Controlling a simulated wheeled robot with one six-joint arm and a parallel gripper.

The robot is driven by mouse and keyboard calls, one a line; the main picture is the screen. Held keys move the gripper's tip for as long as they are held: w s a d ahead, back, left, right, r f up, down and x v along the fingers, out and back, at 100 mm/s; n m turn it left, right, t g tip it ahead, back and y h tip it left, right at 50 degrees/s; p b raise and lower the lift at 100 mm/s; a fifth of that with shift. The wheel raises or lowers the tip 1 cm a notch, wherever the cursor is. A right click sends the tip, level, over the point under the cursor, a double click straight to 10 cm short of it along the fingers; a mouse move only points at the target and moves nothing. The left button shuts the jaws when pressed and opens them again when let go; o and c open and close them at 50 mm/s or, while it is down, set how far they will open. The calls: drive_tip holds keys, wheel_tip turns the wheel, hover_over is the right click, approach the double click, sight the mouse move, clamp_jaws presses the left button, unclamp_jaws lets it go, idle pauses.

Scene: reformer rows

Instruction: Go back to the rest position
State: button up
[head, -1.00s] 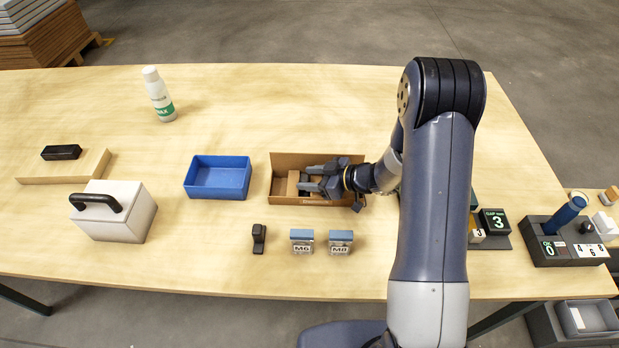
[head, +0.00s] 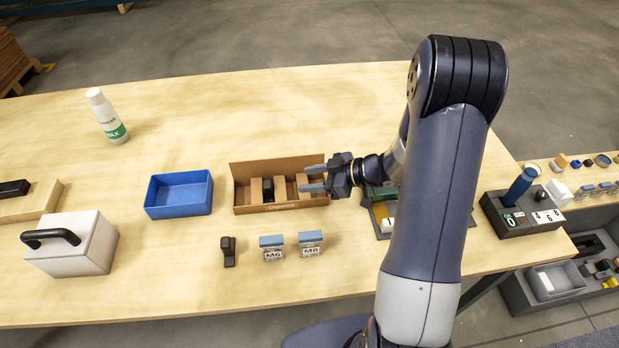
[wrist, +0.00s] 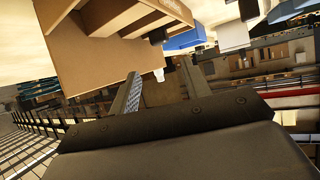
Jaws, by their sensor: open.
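My gripper (head: 313,177) is open and empty, with its two fingers pointing left at the right end of the cardboard box (head: 268,207). In the head view the fingertips overlap the box's right end; I cannot tell whether they touch it. The box has several slots between cardboard dividers, and a dark item (head: 268,188) stands in one of them. In the wrist view the box (wrist: 105,60) fills the upper left, beyond the fingers.
A blue tray (head: 180,208), a white case with a black handle (head: 72,250), a wax bottle (head: 107,118), a black part (head: 228,251) and the M6 (head: 272,249) and M8 (head: 311,244) boxes stand on the table. A control box (head: 520,215) is at right. The table's back middle is clear.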

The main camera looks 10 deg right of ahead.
sight(271, 184)
drive_tip(key=x, duration=1.2)
drive_tip(key=shift+w+a+f, duration=0.1)
drive_tip(key=shift+r, duration=0.55)
drive_tip(key=shift+f, duration=0.1)
